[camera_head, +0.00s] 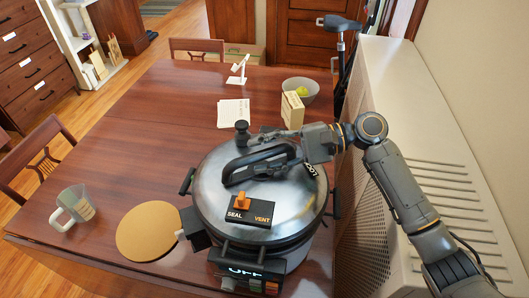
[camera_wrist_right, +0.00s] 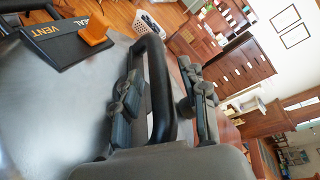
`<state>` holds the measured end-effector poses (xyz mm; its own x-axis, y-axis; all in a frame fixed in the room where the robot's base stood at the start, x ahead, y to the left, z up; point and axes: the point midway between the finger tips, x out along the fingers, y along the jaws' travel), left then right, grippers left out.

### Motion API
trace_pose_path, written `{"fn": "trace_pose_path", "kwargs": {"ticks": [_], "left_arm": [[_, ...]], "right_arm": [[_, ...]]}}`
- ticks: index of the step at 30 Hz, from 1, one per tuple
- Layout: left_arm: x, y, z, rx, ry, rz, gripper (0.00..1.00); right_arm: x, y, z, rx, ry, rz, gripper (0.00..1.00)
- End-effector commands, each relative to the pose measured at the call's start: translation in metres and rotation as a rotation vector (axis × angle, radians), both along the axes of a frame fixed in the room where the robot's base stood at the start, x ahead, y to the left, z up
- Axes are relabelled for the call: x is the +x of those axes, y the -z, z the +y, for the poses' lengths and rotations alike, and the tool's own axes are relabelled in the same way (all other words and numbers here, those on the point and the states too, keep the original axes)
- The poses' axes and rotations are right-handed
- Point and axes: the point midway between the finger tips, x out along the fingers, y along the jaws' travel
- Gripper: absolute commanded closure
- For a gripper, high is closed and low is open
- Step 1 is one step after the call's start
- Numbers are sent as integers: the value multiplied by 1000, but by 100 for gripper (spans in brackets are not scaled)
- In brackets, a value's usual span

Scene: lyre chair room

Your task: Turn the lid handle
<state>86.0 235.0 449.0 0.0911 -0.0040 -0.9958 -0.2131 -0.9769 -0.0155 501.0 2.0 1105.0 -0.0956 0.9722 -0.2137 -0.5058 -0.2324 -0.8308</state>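A large silver cooker lid (camera_head: 215,185) sits on a pressure cooker at the table's front right. Its black lid handle (camera_head: 236,172) arches over the top; it also shows in the right wrist view (camera_wrist_right: 157,75). My right gripper (camera_head: 268,138) reaches in from the right at the handle's far side. In the right wrist view its two fingers (camera_wrist_right: 162,103) are spread, one on each side of the handle bar, with a visible gap at the right finger. Whether the left finger touches the bar I cannot tell. My left gripper is not in view.
An orange knob (camera_head: 242,201) sits on the SEAL/VENT plate, and a black knob (camera_head: 242,133) stands behind the handle. A round tan mat (camera_head: 147,232) and a measuring cup (camera_head: 74,205) are at left. Papers (camera_head: 233,113), a small box (camera_head: 292,110) and a bowl (camera_head: 312,88) stand behind.

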Motion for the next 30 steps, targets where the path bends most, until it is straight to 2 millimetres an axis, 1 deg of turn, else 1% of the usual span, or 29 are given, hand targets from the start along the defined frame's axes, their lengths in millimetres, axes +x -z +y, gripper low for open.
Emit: {"fn": "trace_pose_path", "kwargs": {"ticks": [5,8,11,18,21,25,30], "left_arm": [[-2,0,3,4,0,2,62],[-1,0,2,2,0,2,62],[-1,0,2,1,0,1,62],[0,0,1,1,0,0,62],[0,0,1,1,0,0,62],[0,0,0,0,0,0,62],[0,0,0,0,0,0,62]], "right_arm": [[0,-1,-2,1,1,0,57],[2,-3,-12,-1,3,-1,57],[4,-6,-29,-1,4,-1,57],[9,-17,-79,-3,4,-1,57],[11,-21,-96,-2,4,0,57],[12,-24,-110,-1,1,1,57],[12,-25,-117,0,0,0,57]]}}
